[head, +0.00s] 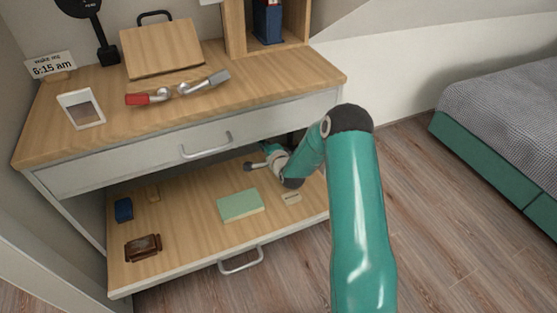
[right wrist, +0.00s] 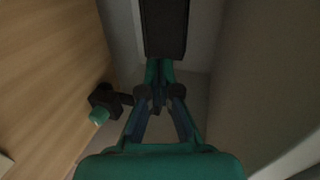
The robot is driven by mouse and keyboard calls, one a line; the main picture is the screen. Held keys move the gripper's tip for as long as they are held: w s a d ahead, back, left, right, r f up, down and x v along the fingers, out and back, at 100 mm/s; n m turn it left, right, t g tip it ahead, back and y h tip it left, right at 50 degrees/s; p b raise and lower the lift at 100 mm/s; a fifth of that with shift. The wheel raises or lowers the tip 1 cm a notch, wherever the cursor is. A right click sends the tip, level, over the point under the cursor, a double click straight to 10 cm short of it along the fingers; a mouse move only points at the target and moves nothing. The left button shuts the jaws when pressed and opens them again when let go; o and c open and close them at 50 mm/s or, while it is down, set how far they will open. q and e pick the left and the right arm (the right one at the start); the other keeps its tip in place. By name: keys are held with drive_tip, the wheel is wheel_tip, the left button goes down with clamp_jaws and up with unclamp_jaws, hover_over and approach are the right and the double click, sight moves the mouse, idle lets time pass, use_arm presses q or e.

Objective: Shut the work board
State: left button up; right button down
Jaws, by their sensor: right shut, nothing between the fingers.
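The work board (head: 185,232) is a light wood panel with a pale front edge and a grey bar handle (head: 240,260). It stands pulled out below the desk's closed drawer. My right arm reaches in over the board's right side, under the desk. Its gripper end is small and partly hidden there in the head view. In the right wrist view my right gripper (right wrist: 160,92) is shut and empty, with a wood surface (right wrist: 45,75) to its left. I cannot tell whether it touches the board. My left gripper is not in view.
On the board lie a green book (head: 240,205), a brown item (head: 143,248), a blue item (head: 123,210) and a small pale block (head: 291,198). The drawer (head: 130,160) is above. A dark block (right wrist: 165,28) is ahead in the wrist view. The floor in front is clear.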

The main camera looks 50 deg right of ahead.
drive_tip(key=d+p+v, duration=0.1)
drive_tip(key=p+v, duration=0.1)
drive_tip(key=v, duration=0.6)
wheel_tip(320, 180, down, 4)
drive_tip(key=d+m+t+y+b, duration=0.15)
drive_tip(key=m+y, duration=0.45)
drive_tip(key=m, duration=0.8)
drive_tip(key=m+t+y+b, duration=0.3)
drive_tip(key=m+y, duration=0.3)
drive_tip(key=m, duration=0.7)
drive_tip(key=w+b, duration=0.4)
drive_tip(key=w, duration=0.8)
drive_tip(key=shift+w+a+r, duration=0.2)
drive_tip(key=shift+w+a, duration=0.1)
drive_tip(key=shift+a, duration=0.15)
